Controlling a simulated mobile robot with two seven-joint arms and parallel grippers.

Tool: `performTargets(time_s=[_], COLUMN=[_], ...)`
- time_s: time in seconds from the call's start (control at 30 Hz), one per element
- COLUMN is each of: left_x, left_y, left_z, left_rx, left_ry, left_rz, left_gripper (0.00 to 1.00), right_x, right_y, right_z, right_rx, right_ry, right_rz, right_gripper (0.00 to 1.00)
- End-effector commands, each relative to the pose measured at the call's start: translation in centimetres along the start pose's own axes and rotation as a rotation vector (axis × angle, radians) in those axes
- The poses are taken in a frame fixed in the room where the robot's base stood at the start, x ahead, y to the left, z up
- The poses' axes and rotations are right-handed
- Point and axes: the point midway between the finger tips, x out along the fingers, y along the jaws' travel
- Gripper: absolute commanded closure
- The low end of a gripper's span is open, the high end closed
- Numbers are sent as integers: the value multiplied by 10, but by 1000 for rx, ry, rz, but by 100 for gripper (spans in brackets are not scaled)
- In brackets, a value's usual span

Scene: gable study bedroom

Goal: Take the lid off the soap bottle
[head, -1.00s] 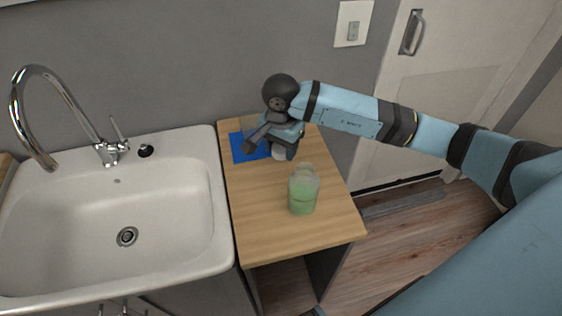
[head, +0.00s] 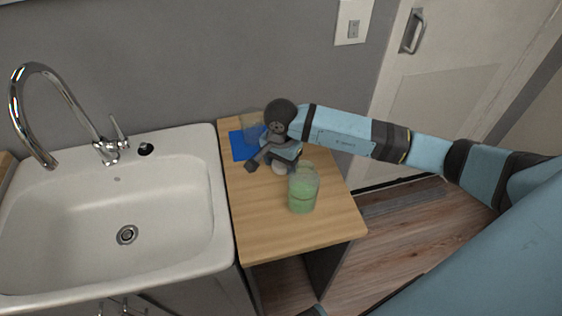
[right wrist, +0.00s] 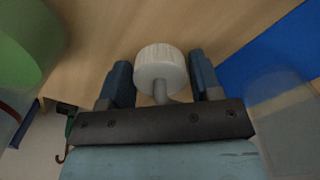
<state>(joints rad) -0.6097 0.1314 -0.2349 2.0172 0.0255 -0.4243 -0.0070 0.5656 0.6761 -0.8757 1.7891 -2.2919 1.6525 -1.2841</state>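The soap bottle (head: 303,190) stands upright on the wooden counter, clear with green soap inside and no lid on its top. Its green side also shows at the left edge of the right wrist view (right wrist: 22,45). My right gripper (head: 271,164) is just behind and left of the bottle. The lid also shows as a small pale patch under the gripper in the head view (head: 279,168). My left gripper is out of view.
A blue mat (head: 239,147) lies at the back left of the counter, with a clear container (head: 252,125) on it, partly behind my gripper. A white sink (head: 60,215) with a tall chrome tap (head: 20,100) adjoins on the left. The counter's front is clear.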

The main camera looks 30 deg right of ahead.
Motion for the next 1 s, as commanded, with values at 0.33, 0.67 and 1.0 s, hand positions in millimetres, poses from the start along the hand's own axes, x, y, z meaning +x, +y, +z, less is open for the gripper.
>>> performTargets(time_s=[0.33,0.67,1.0], left_x=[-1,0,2], left_y=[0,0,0], left_z=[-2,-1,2], left_rx=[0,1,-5], left_ry=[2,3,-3], left_rz=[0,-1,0], left_gripper=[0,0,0], right_x=[-1,-48,-111], right_y=[0,-1,0], right_z=[0,-1,0], right_rx=[0,-2,-1], right_ry=[-1,3,1], right_rz=[1,-4,-1], right_gripper=[25,25,25])
